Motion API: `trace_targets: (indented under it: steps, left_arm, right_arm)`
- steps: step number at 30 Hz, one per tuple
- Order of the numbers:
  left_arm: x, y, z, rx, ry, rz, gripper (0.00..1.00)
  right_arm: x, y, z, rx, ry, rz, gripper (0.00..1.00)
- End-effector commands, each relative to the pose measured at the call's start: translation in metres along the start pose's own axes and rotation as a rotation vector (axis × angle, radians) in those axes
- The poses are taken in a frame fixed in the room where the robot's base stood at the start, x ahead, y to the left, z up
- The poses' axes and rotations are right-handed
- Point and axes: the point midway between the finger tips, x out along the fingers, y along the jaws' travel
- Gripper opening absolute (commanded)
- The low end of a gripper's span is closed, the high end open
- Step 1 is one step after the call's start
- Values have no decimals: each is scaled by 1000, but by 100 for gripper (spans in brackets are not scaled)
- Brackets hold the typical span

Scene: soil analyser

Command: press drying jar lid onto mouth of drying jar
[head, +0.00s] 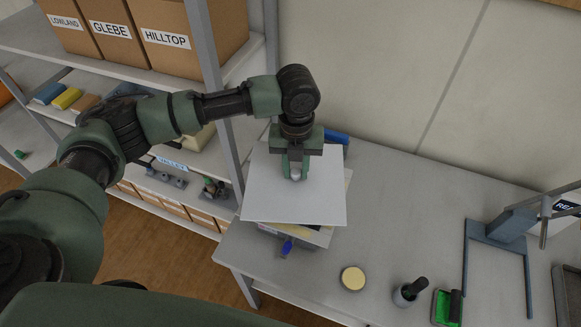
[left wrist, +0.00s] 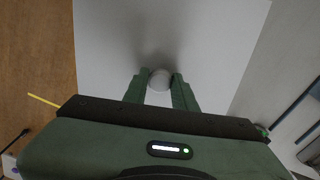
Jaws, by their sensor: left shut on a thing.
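My left gripper (head: 295,176) is above a flat white sheet on top of a stack at the back left of the table. It is shut on a small pale grey round thing (head: 295,174). In the left wrist view this round thing (left wrist: 159,79) sits between the fingertips (left wrist: 157,80), with the white sheet behind it. I cannot tell whether it is the drying jar lid or its knob. I cannot pick out the drying jar with certainty. A low round thing with a cream top (head: 352,279) stands on the table, apart from my gripper. My right gripper is not in view.
The white sheet (head: 270,203) covers most of the stack. A mortar with a dark pestle (head: 408,292), a green tray (head: 443,308) and a grey stand (head: 497,235) are to the right. A shelf with labelled boxes (head: 165,40) is at left. The table's middle (head: 400,205) is clear.

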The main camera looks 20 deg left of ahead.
Motion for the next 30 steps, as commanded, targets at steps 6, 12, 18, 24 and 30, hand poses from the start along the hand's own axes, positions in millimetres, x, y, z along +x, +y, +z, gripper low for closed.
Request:
trace_targets:
  steps: [6, 12, 18, 24, 30]
  left_arm:
    - [1, -4, 6, 252, 5, 4, 0]
    - [3, -6, 7, 318, 7, 5, 0]
    - [3, -5, 8, 317, 6, 5, 0]
    - [2, -5, 7, 316, 7, 5, 0]
    - [13, -6, 8, 315, 7, 5, 0]
  right_arm:
    - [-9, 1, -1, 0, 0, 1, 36]
    - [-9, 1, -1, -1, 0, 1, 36]
    - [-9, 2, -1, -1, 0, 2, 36]
    - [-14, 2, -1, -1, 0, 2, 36]
    - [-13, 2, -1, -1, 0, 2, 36]
